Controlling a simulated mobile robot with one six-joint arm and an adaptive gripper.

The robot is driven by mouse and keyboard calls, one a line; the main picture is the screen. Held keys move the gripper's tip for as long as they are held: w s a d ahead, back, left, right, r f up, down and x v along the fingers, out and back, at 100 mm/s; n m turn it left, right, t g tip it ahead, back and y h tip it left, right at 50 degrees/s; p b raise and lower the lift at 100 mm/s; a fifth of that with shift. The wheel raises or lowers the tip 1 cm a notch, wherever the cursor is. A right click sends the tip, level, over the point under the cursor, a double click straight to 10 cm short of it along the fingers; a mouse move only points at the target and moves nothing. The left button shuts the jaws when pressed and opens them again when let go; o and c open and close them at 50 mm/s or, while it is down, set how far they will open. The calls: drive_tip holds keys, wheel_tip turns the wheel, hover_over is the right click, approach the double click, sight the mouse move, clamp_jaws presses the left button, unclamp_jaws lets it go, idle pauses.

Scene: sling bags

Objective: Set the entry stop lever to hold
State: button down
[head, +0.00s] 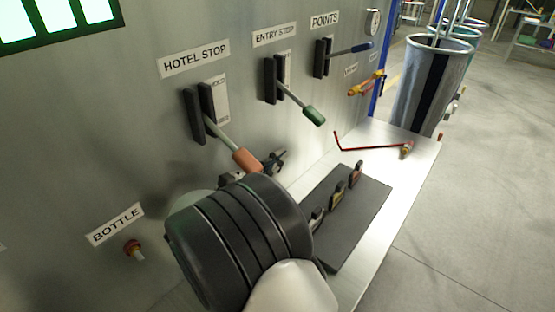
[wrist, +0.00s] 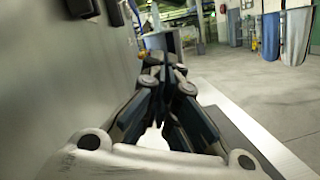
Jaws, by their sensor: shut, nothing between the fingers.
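The entry stop lever (head: 313,115) has a green grip and a pale rod. It slopes down and to the right from its dark slotted housing (head: 270,80) under the "ENTRY STOP" label (head: 274,35). My gripper (head: 277,159) is below and left of the green grip, beside the orange grip of the hotel stop lever (head: 246,159), and my wrist hides part of it. In the wrist view my gripper (wrist: 163,62) has its fingers together, with nothing between them. The green grip cannot be made out there.
The points lever (head: 362,47) with a blue grip is farther right. A yellow-orange fitting (head: 367,84) is on the panel. A shelf (head: 418,165) below carries a dark mat (head: 362,218) with small items and a thin red rod (head: 365,149). A red bottle knob (head: 133,249) is lower left.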

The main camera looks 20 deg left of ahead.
sight(314, 124)
drive_tip(key=w+d+r+b, duration=0.2)
drive_tip(key=w+d+r, duration=0.2)
drive_tip(key=w+r, duration=0.1)
drive_tip(key=shift+w+d, duration=0.25)
drive_tip(key=shift+w, duration=0.2)
drive_tip(key=shift+r, duration=0.1)
drive_tip(key=r+n+p, duration=0.1)
drive_tip(key=p, duration=0.1)
drive_tip(key=d+r+n+p, duration=0.1)
drive_tip(key=d+r+n+y+p, duration=0.1)
drive_tip(key=p, duration=0.1)
drive_tip(key=shift+s+r+n+t+p, duration=0.1)
drive_tip(key=shift+s+n+t+p, duration=0.2)
drive_tip(key=shift+s+p, duration=0.05)
drive_tip(key=shift+f, duration=0.25)
